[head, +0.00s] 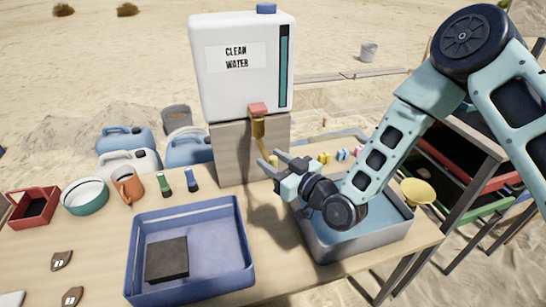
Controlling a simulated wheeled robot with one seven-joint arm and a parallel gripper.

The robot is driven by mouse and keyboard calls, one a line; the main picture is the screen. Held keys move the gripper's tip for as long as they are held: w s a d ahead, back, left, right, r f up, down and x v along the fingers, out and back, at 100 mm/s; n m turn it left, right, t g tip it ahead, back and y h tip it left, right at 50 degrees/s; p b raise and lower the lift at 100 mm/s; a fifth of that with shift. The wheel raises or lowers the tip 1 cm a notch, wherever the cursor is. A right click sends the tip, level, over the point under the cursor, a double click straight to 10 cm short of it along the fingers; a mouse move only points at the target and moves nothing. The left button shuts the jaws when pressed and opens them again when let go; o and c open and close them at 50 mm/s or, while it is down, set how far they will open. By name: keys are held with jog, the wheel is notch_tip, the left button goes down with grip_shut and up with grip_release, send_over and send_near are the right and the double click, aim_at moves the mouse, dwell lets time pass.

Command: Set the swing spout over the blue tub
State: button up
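The blue tub (241,250) sits on the table at the front left of the water tank, with a dark slab lying in it. The yellow swing spout (261,137) hangs under a red-topped tap on the white tank (219,90). It slants down to the right, its end toward the grey tub and not over the blue tub. My gripper (270,161) is at the lower end of the spout, its two fingers apart with a yellow tip showing between them. Whether either finger touches the spout cannot be seen.
A grey tub with water (323,255) stands right, under my arm. A wooden block (232,160) carries the tank. Left are a terracotta mug (127,187), a teal-rimmed bowl (84,207), a red tray (34,206) and small bottles. Jugs stand behind; a yellow bowl (418,190) is at right.

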jog(key=shift+w+a, duration=0.15)
jog(key=shift+w, duration=0.05)
grip_shut()
jog(key=shift+a, duration=0.1)
